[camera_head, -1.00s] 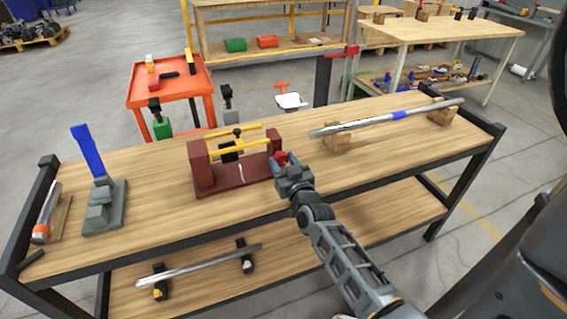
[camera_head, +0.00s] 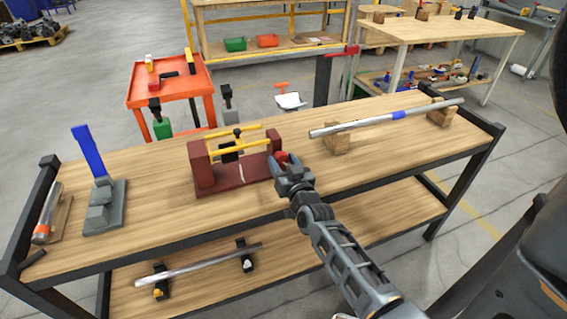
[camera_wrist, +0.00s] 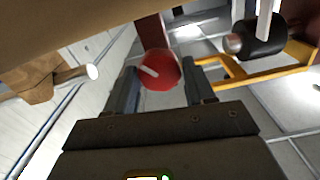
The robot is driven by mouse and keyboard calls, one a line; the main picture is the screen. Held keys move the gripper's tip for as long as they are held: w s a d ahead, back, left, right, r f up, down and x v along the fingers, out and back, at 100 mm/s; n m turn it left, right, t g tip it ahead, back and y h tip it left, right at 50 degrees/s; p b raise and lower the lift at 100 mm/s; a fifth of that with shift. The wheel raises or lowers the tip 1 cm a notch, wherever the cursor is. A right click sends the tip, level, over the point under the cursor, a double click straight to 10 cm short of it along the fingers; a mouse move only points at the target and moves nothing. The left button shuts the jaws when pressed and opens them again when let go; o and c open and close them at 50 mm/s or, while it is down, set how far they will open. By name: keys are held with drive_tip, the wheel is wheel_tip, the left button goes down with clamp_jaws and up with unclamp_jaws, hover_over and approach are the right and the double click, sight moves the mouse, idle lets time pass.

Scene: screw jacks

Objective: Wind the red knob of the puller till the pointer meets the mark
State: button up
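The puller is a dark red frame (camera_head: 204,178) on the bench, with two yellow bars (camera_head: 235,144) along its top and a black block (camera_head: 230,154) between its ends. A white line (camera_head: 242,171) shows on its base. I cannot make out the pointer clearly. The red knob (camera_head: 281,157) is at the puller's right end and shows a white stripe in the wrist view (camera_wrist: 160,71). My gripper (camera_head: 282,167) is at the knob. In the wrist view its fingers (camera_wrist: 160,78) stand apart on either side of the knob, with narrow gaps showing.
A metal bar (camera_head: 360,123) rests on wooden blocks right of the puller. A grey stand with a blue lever (camera_head: 90,152) and a metal cylinder (camera_head: 48,210) are at the bench's left. An orange cart (camera_head: 180,88) stands behind. Bare bench top lies in front of the puller.

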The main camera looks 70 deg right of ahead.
drive_tip(key=o, duration=0.3)
drive_tip(key=shift+o, duration=0.2)
drive_tip(key=v, duration=0.7)
drive_tip(key=shift+s+a, duration=0.2)
drive_tip(key=shift+a, duration=0.1)
drive_tip(key=s+a+n+t+y, duration=0.2)
drive_tip(key=a+n+y, duration=0.1)
drive_tip(key=a, duration=0.9)
drive_tip(key=s+a+r+n+y, duration=0.4)
drive_tip(key=s+a+r+y, duration=0.1)
drive_tip(key=a, duration=0.5)
drive_tip(key=s+a+r+n+t+y, duration=0.1)
drive_tip(key=s+a+r+n+y, duration=0.3)
drive_tip(key=s+a+r, duration=0.4)
drive_tip(key=shift+s+a+r+y, duration=0.25)
drive_tip(key=shift+s+a+y, duration=0.2)
drive_tip(key=shift+a+y, duration=0.45)
